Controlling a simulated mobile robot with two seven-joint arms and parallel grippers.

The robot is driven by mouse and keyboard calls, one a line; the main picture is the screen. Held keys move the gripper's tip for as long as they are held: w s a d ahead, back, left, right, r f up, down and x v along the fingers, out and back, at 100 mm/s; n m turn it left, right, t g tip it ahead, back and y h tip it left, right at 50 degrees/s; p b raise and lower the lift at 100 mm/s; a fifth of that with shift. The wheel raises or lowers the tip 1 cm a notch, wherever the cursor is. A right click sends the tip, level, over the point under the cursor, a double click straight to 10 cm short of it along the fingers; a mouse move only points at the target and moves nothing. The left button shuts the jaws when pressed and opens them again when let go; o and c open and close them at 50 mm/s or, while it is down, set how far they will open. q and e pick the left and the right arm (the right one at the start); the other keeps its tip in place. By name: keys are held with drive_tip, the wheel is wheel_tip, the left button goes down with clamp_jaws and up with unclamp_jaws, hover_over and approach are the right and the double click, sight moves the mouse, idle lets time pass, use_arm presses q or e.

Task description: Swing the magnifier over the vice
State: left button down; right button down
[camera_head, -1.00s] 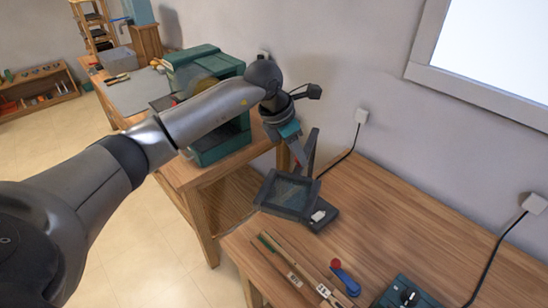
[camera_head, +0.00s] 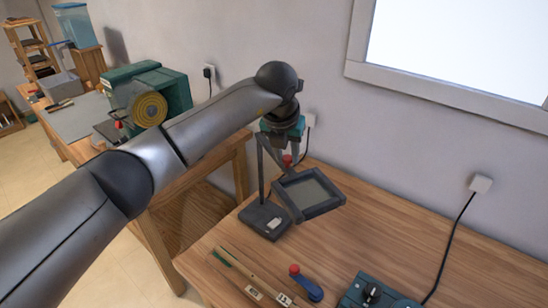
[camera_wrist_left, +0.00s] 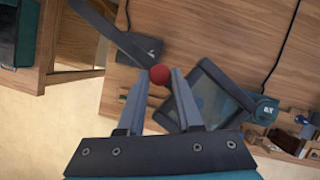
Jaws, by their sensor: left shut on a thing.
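The magnifier has a dark base (camera_head: 256,222) with a white patch, an upright arm (camera_head: 263,175) and a square framed lens (camera_head: 312,190). In the head view the lens hangs over the bench to the right of the base. A red knob (camera_head: 287,160) sits by the frame; it also shows as a red ball in the left wrist view (camera_wrist_left: 160,75). My left gripper (camera_head: 286,152) is shut on this knob, one fingertip on each side (camera_wrist_left: 159,82). I cannot make out the vice for sure. My right gripper is out of view.
A teal machine (camera_head: 150,95) stands at left.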

use_arm(q)
drive_tip(key=shift+d+r, duration=0.1)
idle(0.3)
drive_tip(key=c, duration=0.6)
unclamp_jaws()
drive_tip(key=shift+w, duration=0.1)
drive_tip(key=b+v, duration=0.1)
drive_tip(key=v, duration=1.4)
drive_tip(key=shift+s+b, duration=0.2)
drive_tip(key=shift+b, duration=0.2)
drive_tip(key=shift+d, duration=0.1)
